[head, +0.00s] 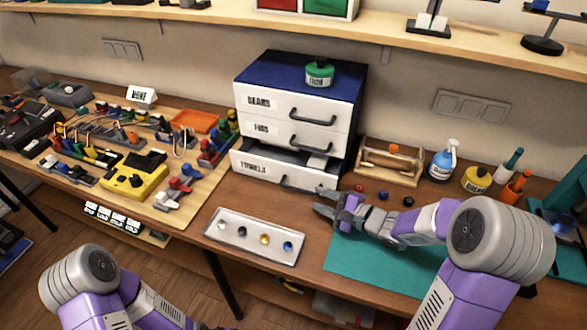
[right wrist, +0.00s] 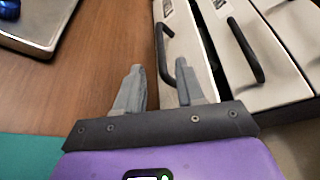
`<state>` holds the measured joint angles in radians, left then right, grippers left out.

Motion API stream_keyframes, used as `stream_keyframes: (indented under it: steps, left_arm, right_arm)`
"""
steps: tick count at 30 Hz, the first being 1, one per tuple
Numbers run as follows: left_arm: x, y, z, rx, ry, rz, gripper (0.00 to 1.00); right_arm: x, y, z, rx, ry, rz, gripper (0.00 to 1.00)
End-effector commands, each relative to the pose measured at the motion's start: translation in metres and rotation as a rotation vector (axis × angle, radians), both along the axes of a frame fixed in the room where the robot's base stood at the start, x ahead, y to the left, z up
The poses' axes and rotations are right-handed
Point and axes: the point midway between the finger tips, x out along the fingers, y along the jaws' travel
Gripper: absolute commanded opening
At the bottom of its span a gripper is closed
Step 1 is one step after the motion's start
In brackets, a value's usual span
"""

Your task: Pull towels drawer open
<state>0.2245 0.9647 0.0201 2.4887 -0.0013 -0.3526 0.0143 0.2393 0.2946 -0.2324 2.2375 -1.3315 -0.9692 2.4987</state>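The towels drawer (head: 272,172) is the bottom drawer of a white cabinet with a blue top (head: 300,75). It stands partly out, with a gap showing behind its front. Its dark bar handle (head: 300,187) also shows in the right wrist view (right wrist: 164,50). My right gripper (head: 321,201) is open just in front of the drawer's right end. In the right wrist view its fingers (right wrist: 158,70) are apart, with the handle's near end close to the right finger; I cannot tell whether they touch. My left gripper is out of view; only the left arm shows.
A tray with small coloured parts (head: 258,255) lies in front of the drawer. A green mat (head: 365,268) is under my right arm. A green-lidded container (head: 319,73) stands on the cabinet. A wooden toolbox (head: 388,162) stands to its right, wiring boards to its left.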

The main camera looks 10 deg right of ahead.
Motion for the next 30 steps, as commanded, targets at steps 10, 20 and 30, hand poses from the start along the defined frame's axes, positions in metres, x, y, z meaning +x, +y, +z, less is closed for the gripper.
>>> stream_keyframes:
  steps: [10, 20, 30]
  left_arm:
    - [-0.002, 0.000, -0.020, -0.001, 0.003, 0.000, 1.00]
    - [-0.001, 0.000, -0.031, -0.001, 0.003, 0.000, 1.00]
    - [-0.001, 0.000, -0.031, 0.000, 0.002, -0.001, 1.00]
  right_arm:
    - [0.032, 0.025, -0.011, 0.002, -0.001, 0.005, 0.38]
    - [0.058, 0.044, -0.016, 0.002, 0.001, 0.001, 0.38]
    - [0.058, 0.044, -0.015, 0.002, 0.000, 0.000, 0.26]
